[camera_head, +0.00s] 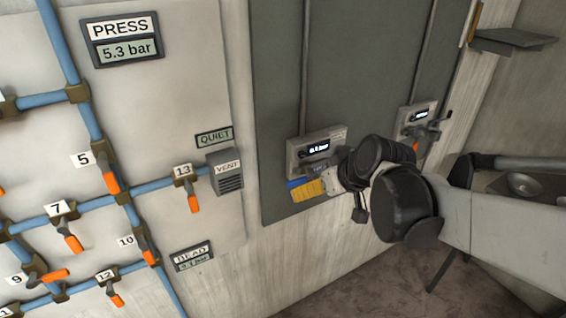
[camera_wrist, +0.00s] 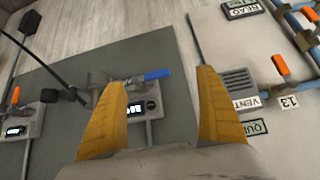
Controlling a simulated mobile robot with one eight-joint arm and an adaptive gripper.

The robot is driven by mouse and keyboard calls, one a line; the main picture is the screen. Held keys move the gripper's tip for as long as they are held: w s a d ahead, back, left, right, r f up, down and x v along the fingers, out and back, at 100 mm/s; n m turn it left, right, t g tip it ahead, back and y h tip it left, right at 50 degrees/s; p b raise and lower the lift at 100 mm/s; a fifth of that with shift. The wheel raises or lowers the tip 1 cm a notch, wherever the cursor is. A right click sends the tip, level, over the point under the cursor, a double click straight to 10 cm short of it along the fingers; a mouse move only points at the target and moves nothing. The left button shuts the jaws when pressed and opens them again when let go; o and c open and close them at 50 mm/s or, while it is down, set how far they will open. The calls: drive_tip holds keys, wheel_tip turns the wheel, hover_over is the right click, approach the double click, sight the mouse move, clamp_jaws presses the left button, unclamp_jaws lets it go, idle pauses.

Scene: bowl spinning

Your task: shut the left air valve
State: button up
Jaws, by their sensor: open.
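The left air valve sits below a grey box with a small lit display (camera_head: 318,148) on the dark panel. Its blue lever (camera_wrist: 158,74) shows in the wrist view, lying nearly level between my two yellow fingers. My gripper (camera_head: 308,189) is open and empty at this valve; in the wrist view the fingers (camera_wrist: 162,82) stand apart on either side of the lever's end. I cannot tell if either finger touches it. In the head view my gripper and wrist hide most of the valve body.
A second valve with an orange lever (camera_head: 418,147) is to the right under its own display box. Left of the dark panel are blue pipes (camera_head: 100,205) with several numbered orange-handled valves, and a VENT box (camera_head: 229,181). A hose (camera_wrist: 48,70) crosses the wrist view.

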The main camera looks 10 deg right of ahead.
drive_tip(key=n, duration=0.1)
approach(297, 180)
drive_tip(key=shift+t+y, duration=0.3)
drive_tip(key=b+x, duration=0.1)
drive_tip(key=x, duration=0.4)
drive_tip(key=b+x, duration=0.1)
drive_tip(key=x, duration=0.4)
drive_tip(key=shift+d+f+b, duration=0.2)
drive_tip(key=shift+f+b, duration=0.05)
drive_tip(key=shift+b, duration=0.05)
drive_tip(key=shift+c, duration=0.3)
drive_tip(key=c, duration=1.4)
